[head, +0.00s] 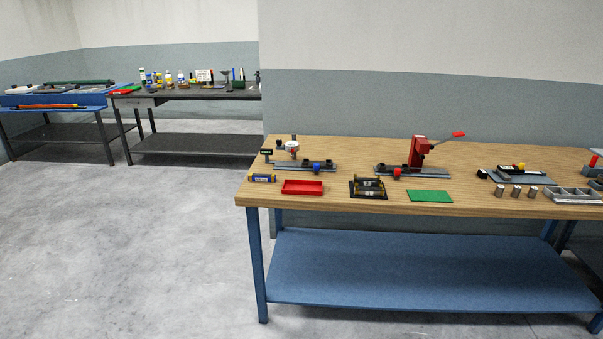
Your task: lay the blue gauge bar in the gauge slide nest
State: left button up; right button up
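No gripper of mine shows in the head view. On the wooden-topped bench, at its front left corner, lies a small blue bar with yellow ends (262,178); it may be the blue gauge bar, but it is too small to be sure. Behind it stands a slide fixture (318,167) with a grey base, a blue knob and a round white dial; this looks like the gauge slide. Its nest is too small to make out. The blue bar lies apart from the fixture, on the bench top.
On the wooden bench (330,209) are a red tray (303,188), a black stand (368,188), a green mat (430,196), a red-levered press (417,154) and several metal cylinders. A dark bench (205,95) and a blue bench (88,100) stand far left. Open floor (150,240) lies left of the wooden bench.

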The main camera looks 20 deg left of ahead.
aim_at(251, 177)
jog(key=i+j+z, duration=0.3)
jog(key=j, duration=0.35)
jog(key=i+j+z, duration=0.15)
jog(key=j, duration=0.2)
jog(key=i+j+z, duration=0.15)
jog(key=j, duration=0.25)
jog(key=i+j+z, duration=0.15)
jog(key=j, duration=0.25)
jog(key=i+j, duration=0.15)
jog(key=j, duration=0.3)
jog(key=i+j, duration=0.1)
jog(key=j, duration=0.35)
jog(key=i+j, duration=0.15)
jog(key=j, duration=0.35)
jog(key=i+j+z, duration=0.1)
jog(key=j, duration=0.35)
jog(key=i+j, duration=0.15)
jog(key=j, duration=0.3)
jog(key=i+j, duration=0.15)
jog(key=j, duration=0.35)
jog(key=i+j, duration=0.1)
jog(key=j, duration=0.35)
jog(key=z, duration=0.05)
